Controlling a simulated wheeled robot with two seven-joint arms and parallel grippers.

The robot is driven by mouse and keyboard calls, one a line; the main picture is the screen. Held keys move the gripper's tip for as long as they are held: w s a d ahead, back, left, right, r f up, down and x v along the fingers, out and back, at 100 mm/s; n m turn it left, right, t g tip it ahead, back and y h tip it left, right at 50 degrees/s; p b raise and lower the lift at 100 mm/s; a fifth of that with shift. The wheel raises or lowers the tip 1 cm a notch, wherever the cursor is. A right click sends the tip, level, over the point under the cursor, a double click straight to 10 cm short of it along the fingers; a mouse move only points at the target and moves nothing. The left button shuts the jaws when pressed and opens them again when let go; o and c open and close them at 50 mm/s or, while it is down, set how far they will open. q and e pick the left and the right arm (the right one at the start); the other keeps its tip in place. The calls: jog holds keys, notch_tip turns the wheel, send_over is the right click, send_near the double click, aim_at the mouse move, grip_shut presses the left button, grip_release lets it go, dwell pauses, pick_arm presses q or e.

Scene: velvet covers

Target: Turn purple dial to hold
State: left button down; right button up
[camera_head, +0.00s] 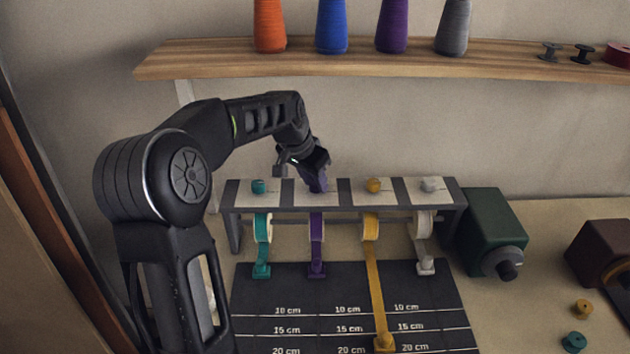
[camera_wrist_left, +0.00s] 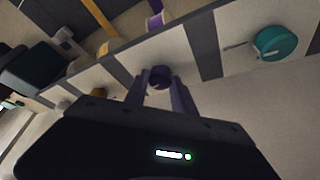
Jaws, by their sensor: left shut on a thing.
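The purple dial (camera_head: 317,186) sits on top of the striped rack (camera_head: 345,194), second from the left. My left gripper (camera_head: 315,176) comes down on it from above and is shut on it. In the left wrist view the purple dial (camera_wrist_left: 160,76) shows between the two fingers of the left gripper (camera_wrist_left: 161,90). Fingers partly cover the dial, and I cannot read its setting. A purple ribbon (camera_head: 317,240) hangs from its roll below the dial, with its end clip near the top of the dark mat. My right gripper is not in view.
Teal (camera_head: 259,186), yellow (camera_head: 374,185) and white (camera_head: 428,184) dials flank it on the rack. The yellow ribbon (camera_head: 377,290) runs far down the measuring mat (camera_head: 440,310). A green box (camera_head: 492,222) stands right of the rack. A shelf (camera_head: 220,62) with thread cones hangs above.

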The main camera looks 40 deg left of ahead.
pick_arm(q)
jog(key=shift+m+h, duration=0.5)
jog(key=shift+m, duration=0.8)
jog(key=c, duration=1)
grip_release()
jog(key=shift+c, duration=0.2)
jog(key=shift+r, duration=0.15)
